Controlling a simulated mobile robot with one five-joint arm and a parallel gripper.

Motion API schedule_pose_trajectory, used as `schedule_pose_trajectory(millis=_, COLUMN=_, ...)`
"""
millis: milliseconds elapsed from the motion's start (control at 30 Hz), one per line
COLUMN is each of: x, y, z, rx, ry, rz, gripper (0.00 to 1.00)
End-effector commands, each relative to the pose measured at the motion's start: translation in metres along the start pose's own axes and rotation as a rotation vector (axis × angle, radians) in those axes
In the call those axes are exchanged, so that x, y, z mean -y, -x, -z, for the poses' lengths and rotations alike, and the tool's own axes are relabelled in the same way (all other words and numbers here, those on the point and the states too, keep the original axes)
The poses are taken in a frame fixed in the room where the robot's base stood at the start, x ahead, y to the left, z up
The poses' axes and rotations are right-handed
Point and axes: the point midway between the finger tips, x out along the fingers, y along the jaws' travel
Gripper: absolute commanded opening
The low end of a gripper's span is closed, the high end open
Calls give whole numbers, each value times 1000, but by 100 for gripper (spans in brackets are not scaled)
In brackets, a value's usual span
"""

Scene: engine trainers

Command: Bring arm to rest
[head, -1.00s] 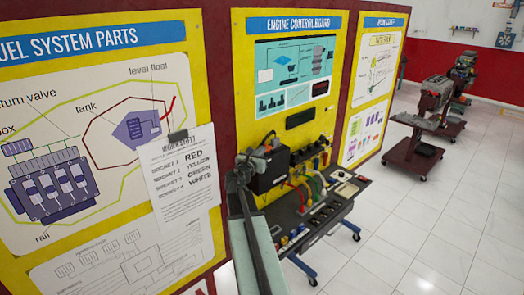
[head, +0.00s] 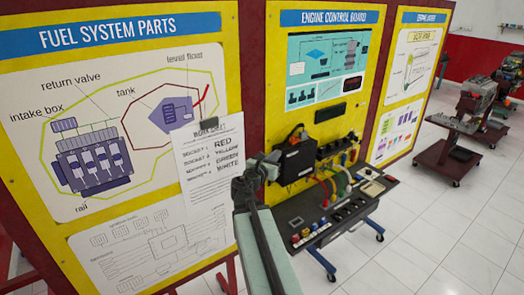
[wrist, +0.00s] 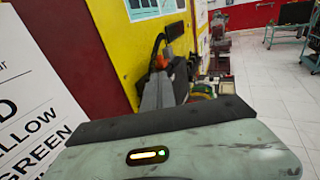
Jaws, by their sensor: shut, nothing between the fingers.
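My arm, pale green and dark grey, rises from the bottom of the head view, with my gripper (head: 258,172) at its upper end. The gripper is shut and empty. It stands in front of the yellow boards, between the paper work sheet (head: 212,162) and the black box (head: 296,160) of the engine control stand. In this view it overlaps the stand's left edge; whether it touches anything cannot be told. In the wrist view my pale casing fills the bottom, and the dark fingers point away past the sheet and a dark red post.
The fuel system board (head: 120,35) fills the left. The engine control board (head: 325,18) stands behind a wheeled console (head: 325,212) with coloured cables. An engine on a dark red cart (head: 446,148) stands farther right. The white tiled floor (head: 430,230) at right is clear.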

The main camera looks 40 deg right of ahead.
Motion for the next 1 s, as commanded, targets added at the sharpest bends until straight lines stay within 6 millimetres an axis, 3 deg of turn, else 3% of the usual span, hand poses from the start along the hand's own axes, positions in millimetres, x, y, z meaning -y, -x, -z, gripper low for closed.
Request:
schedule_pose_trajectory(millis=200, x=-4, y=2, z=3, rx=0, ry=0, rz=-7, gripper=0)
schedule_pose_trajectory(millis=267, x=-18, y=10, z=12, rx=0, ry=1, rz=-29, gripper=0)
schedule_pose_trajectory(millis=367, x=-60, y=36, z=37, rx=-1, ry=4, rz=-98, gripper=0)
schedule_pose_trajectory(millis=500, x=-119, y=90, z=101, rx=-138, ry=-127, rz=-175, gripper=0)
schedule_pose_trajectory(millis=667, x=-151, y=161, z=200, rx=-473, ry=-533, rz=-72, gripper=0)
schedule_pose_trajectory(millis=767, x=-161, y=218, z=263, rx=-713, ry=-811, rz=111, gripper=0)
schedule_pose_trajectory(millis=900, x=-159, y=312, z=333, rx=-1009, ry=-1159, rz=563, gripper=0)
schedule_pose_trajectory(millis=1000, x=-145, y=372, z=353, rx=-1099, ry=-1343, rz=1001, gripper=0)
